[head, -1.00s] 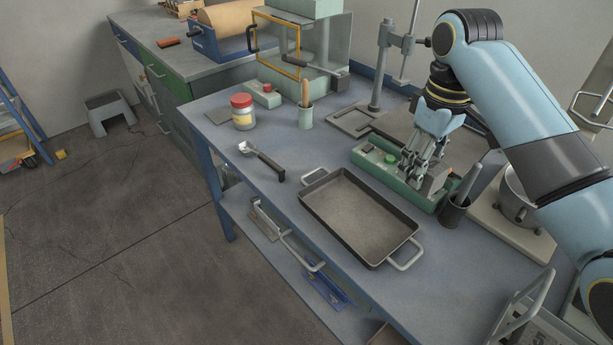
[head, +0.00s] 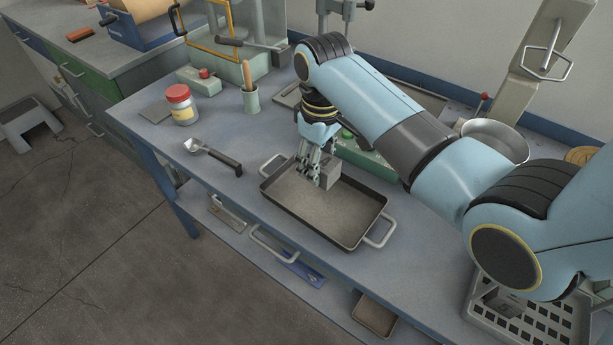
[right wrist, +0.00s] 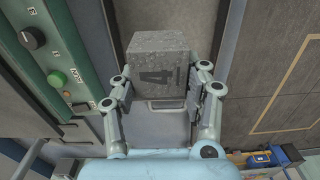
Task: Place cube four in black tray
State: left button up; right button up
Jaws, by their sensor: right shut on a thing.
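The black tray (head: 347,244) lies on the bench, a shallow dark pan with a light handle at each end and a grey inner floor. My right gripper (head: 317,178) reaches down over its far side, shut on a grey cube (head: 329,174). In the right wrist view the cube (right wrist: 159,66) sits between both fingers, and its near face carries a dark 4. The cube appears over the tray's inside; I cannot tell whether it touches the floor. The fingers partly cover it in the head view. My left gripper is out of view.
A green box with buttons (right wrist: 58,78) stands right behind the tray, partly hidden by my right arm. The bench's front edge runs close to the tray.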

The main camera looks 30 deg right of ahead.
aim_at(306, 190)
jog(key=shift+w+a+f, duration=0.7)
jog(key=shift+w+a, duration=0.05)
jog(key=shift+w, duration=0.05)
jog(key=shift+w+a+f, duration=0.1)
jog(key=shift+f, duration=2)
jog(key=o, duration=1.4)
jog(key=shift+f+b, duration=0.15)
jog(key=shift+b, duration=0.15)
notch_tip(306, 190, up, 12)
jog(key=shift+r+p, duration=0.15)
jog(key=shift+p, duration=0.45)
